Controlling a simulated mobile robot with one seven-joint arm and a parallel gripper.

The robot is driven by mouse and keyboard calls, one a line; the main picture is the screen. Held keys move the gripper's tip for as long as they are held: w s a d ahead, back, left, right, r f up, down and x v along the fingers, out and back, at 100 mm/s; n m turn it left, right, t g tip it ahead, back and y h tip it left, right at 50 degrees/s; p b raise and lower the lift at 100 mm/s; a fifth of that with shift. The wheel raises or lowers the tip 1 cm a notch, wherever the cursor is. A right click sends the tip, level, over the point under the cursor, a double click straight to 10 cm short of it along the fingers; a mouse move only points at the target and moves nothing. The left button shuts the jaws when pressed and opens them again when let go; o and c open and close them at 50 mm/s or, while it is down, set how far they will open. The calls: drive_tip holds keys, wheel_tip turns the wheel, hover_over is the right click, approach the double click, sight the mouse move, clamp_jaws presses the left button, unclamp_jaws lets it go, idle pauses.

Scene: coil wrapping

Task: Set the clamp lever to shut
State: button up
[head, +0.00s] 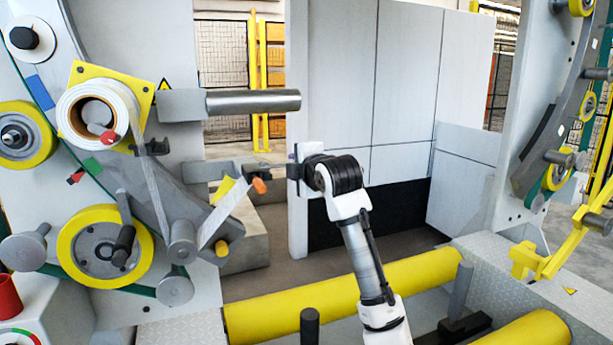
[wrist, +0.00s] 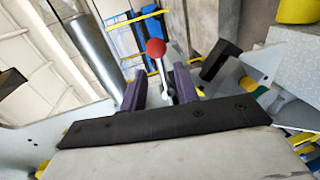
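In the wrist view a thin metal lever with a round red knob (wrist: 156,48) shows between and beyond the two dark purple fingers of my gripper (wrist: 159,82). The fingers stand apart with gaps visible beside the rod. I cannot tell whether either touches it. In the head view my gripper (head: 282,172) points left at mid-height, close to an orange-red knob (head: 259,186), which looks like the same lever's end. The lever's base and pivot are not clear in the head view.
A grey horizontal bar (head: 253,101) extends above my gripper. To the left is the machine plate with a white tape roll (head: 97,112) and yellow-rimmed wheels (head: 105,245). A yellow-white strip (head: 224,208) sticks out below left. Yellow rollers (head: 345,297) lie below my arm.

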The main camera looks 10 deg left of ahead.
drive_tip(key=b+v, duration=0.1)
drive_tip(key=v, duration=0.6)
drive_tip(key=shift+s, duration=0.2)
drive_tip(key=shift+d+r, duration=0.1)
drive_tip(key=shift+d, duration=0.05)
